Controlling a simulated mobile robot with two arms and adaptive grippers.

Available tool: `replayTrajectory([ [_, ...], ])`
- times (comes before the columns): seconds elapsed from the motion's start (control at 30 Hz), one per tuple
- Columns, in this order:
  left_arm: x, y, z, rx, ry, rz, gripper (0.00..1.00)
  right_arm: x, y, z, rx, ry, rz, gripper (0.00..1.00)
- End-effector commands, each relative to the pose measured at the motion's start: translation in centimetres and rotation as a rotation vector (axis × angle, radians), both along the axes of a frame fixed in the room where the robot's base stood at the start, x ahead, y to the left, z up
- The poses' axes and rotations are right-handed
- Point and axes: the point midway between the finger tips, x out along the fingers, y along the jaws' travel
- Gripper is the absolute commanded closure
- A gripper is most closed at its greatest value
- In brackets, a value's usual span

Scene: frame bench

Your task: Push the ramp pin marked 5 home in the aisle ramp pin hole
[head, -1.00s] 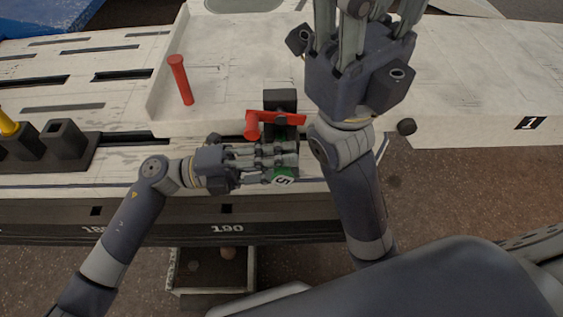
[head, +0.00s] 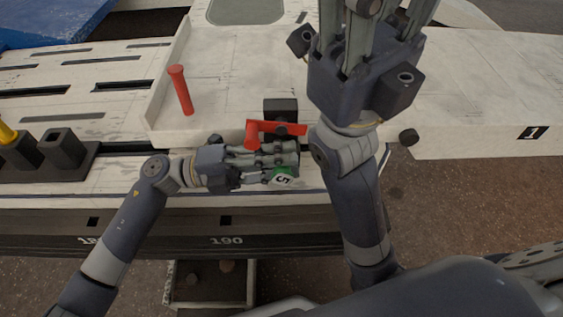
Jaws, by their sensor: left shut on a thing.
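My left gripper (head: 276,164) is shut on the ramp pin marked 5 (head: 281,177).
A red peg (head: 181,90) stands on the pale ramp surface at left. A black holder (head: 60,148) with a yellow-topped pin (head: 6,134) is at far left. An open box (head: 210,284) lies below the bench edge. A panel marked 1 (head: 530,133) is at right.

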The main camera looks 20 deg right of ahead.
Motion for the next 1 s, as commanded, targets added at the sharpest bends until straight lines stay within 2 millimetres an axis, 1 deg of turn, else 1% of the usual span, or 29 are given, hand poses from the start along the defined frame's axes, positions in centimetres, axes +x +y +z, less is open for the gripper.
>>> replayTrajectory([
  [0.27,0.6,-0.2,0.1,-0.002,-0.002,-0.001,1.0,-0.2,0.1,0.2,-0.002,-0.011,-0.001,0.6],
  [0.3,0.7,-0.2,0.1,-0.001,-0.001,-0.001,0.72,-0.2,0.1,0.3,-0.002,-0.013,-0.001,0.6],
  [0.4,0.6,-0.2,0.1,-0.001,-0.001,-0.001,0.53,-0.3,0.1,0.3,-0.002,-0.014,-0.001,0.6],
  [0.77,0.7,0.0,-0.1,0.002,-0.001,0.0,0.53,-0.3,0.0,0.3,0.002,-0.017,0.0,0.6],
  [0.87,1.0,0.9,-0.3,0.003,0.0,0.002,0.53,-0.3,0.0,0.3,0.002,-0.015,-0.001,0.6],
  [1.0,1.8,3.5,-0.7,0.004,0.001,0.005,0.53,-0.3,0.0,0.3,0.0,-0.015,-0.001,0.6],
])
